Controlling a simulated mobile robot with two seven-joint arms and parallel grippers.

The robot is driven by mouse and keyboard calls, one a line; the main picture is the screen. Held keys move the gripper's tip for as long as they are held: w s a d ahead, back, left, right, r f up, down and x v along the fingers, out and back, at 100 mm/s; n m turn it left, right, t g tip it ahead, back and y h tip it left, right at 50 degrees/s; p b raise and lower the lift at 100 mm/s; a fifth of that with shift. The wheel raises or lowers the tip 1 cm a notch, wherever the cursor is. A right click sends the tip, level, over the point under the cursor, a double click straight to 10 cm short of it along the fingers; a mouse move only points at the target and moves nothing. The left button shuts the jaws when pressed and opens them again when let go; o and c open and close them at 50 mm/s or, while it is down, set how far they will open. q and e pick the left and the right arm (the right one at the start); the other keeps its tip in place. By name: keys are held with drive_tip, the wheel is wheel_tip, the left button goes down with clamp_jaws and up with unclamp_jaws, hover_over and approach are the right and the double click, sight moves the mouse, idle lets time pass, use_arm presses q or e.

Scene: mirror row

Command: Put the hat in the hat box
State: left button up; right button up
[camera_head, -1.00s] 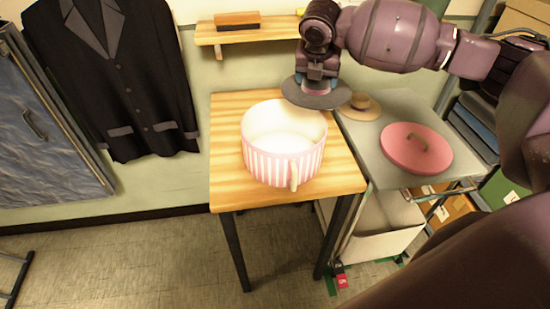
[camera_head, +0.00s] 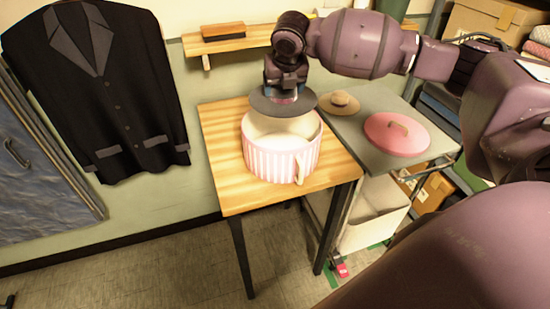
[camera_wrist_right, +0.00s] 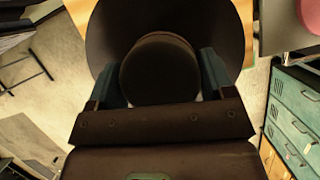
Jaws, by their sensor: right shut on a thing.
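A dark grey hat with a wide round brim (camera_head: 268,105) is held by its crown in my right gripper (camera_head: 285,90). In the right wrist view the hat's crown (camera_wrist_right: 160,70) sits between the two fingers, and the brim spreads around it. The hat is above the back part of the hat box (camera_head: 282,158), a round pink-and-white striped box, open at the top, with a loop on its front. The hat hides part of the box's far rim. The pink round lid (camera_head: 397,134) with a tan handle lies on the grey table. My left gripper is out of view.
The box stands on a small wooden table (camera_head: 228,185). A tan hat (camera_head: 339,103) lies on the grey table (camera_head: 375,100) to the right. A wall shelf (camera_head: 232,40) holds a brush-like block behind. A black jacket (camera_head: 105,90) hangs at the left.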

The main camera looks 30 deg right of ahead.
drive_tip(key=shift+a+n, duration=0.25)
drive_tip(key=shift+n, duration=0.15)
drive_tip(key=shift+r+y, duration=0.1)
drive_tip(key=shift+y, duration=0.2)
drive_tip(key=shift+d+f+n, duration=0.2)
drive_tip(key=shift+n, duration=0.2)
drive_tip(key=b, duration=0.1)
approach(281, 145)
drive_tip(key=a, duration=0.1)
drive_tip(key=shift+s+a+f, duration=0.1)
drive_tip(key=shift+a+f, duration=0.05)
drive_tip(key=shift+a, duration=0.1)
wheel_tip(281, 145, down, 5)
drive_tip(key=shift+f+b, duration=0.1)
drive_tip(key=shift+b, duration=0.35)
